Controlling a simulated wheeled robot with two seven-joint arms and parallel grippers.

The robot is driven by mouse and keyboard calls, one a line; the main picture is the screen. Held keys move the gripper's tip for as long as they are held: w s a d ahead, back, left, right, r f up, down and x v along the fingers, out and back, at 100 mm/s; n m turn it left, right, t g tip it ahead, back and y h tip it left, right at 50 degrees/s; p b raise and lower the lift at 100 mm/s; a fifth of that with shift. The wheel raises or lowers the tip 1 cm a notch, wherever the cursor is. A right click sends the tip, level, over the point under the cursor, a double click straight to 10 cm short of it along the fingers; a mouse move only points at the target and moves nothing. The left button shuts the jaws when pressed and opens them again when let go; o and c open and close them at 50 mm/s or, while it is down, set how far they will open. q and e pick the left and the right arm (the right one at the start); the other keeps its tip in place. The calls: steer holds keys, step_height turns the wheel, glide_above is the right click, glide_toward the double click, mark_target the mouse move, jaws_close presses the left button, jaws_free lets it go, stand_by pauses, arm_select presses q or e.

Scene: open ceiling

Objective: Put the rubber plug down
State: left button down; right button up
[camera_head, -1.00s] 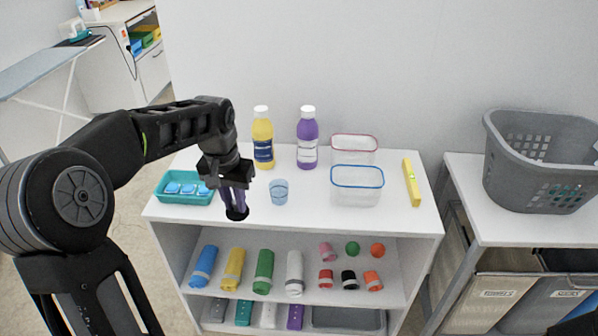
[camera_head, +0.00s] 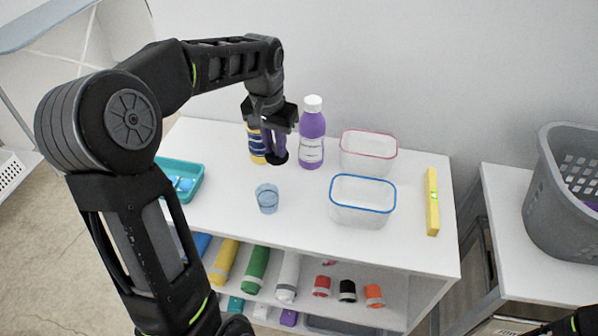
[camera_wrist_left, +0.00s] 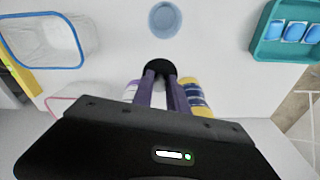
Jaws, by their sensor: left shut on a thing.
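The rubber plug (camera_head: 279,159) is a round black disc at the tips of my left gripper (camera_head: 274,147). It also shows in the left wrist view (camera_wrist_left: 160,67), between the purple-grey fingers. My left gripper is shut on it and points down over the white shelf top (camera_head: 225,165). The plug shows in front of the yellow bottle (camera_head: 256,143) and just left of the purple bottle (camera_head: 312,135). I cannot tell whether it touches the surface. My right gripper is not in view; only a dark bit of my right arm shows at the lower right edge.
A blue cup (camera_head: 267,199) stands in front of the plug. A red-rimmed box (camera_head: 368,150), a blue-rimmed box (camera_head: 362,205) and a yellow level (camera_head: 432,200) are to the right. A teal tray (camera_head: 190,192) is at the left. Bare surface lies left of the cup.

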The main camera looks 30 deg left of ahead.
mark_target(275, 157)
arm_select(q)
steer(key=shift+s, duration=0.15)
steer(key=shift+f, duration=3.1)
step_height(275, 157, down, 3)
steer(key=shift+f+p, duration=0.2)
steer(key=shift+p, duration=0.2)
steer(key=shift+f, duration=0.15)
steer(key=shift+f, duration=0.25)
steer(key=c, duration=1.3)
jaws_free()
steer(key=shift+r, duration=0.1)
steer(key=shift+r, duration=0.1)
